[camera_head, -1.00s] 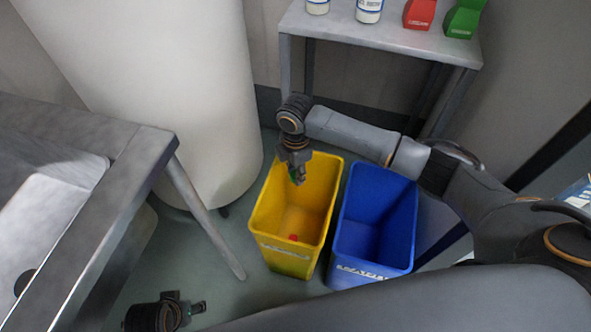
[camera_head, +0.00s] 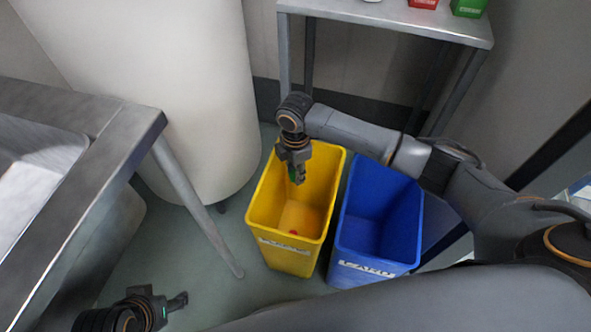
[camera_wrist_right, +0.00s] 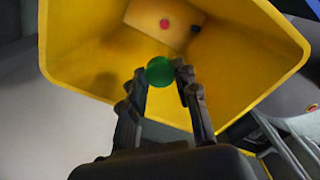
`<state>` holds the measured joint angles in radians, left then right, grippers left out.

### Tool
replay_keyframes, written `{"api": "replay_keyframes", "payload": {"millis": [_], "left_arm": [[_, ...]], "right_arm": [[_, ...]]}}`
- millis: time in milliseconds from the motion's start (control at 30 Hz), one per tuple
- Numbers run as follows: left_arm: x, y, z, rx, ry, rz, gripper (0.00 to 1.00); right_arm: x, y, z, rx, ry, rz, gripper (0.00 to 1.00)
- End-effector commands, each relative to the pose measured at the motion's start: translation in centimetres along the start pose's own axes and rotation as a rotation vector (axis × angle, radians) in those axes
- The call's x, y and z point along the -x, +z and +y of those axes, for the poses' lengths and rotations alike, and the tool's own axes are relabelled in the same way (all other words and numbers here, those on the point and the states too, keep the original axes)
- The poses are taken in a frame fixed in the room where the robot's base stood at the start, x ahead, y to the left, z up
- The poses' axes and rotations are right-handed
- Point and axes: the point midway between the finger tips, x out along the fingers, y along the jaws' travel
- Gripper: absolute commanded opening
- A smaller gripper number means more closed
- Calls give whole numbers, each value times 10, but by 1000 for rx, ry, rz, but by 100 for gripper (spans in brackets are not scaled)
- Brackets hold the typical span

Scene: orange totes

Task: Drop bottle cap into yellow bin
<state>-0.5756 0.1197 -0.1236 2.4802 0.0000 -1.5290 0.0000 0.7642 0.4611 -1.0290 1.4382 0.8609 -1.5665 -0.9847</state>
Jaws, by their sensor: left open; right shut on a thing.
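The yellow bin (camera_head: 267,215) stands on the floor in the head view, and its inside fills much of the right wrist view (camera_wrist_right: 90,45). My right gripper (camera_head: 297,178) points down over the bin's opening. It is shut on a green bottle cap (camera_wrist_right: 160,71), which sits between its fingertips (camera_wrist_right: 163,75). In the head view the cap shows as a small green patch. My left gripper (camera_head: 177,302) is open and empty at the bottom left.
A blue bin (camera_head: 348,272) stands right of the yellow bin. A metal table (camera_head: 130,125) is at the left, beside a large white cylinder (camera_head: 205,80). A shelf table (camera_head: 390,14) with red and green containers stands behind. Floor shows left of the bins.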

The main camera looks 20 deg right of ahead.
Motion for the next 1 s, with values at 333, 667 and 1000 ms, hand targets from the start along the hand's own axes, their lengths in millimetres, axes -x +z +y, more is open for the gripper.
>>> {"api": "replay_keyframes", "payload": {"millis": [333,667,1000], "left_arm": [[0,0,0,0,0,0,57],[0,0,0,0,0,0,57],[0,0,0,0,0,0,57]], "right_arm": [[0,0,0,0,0,0,57],[14,0,1,-1,3,1,57],[84,0,1,1,5,0,57]]}}
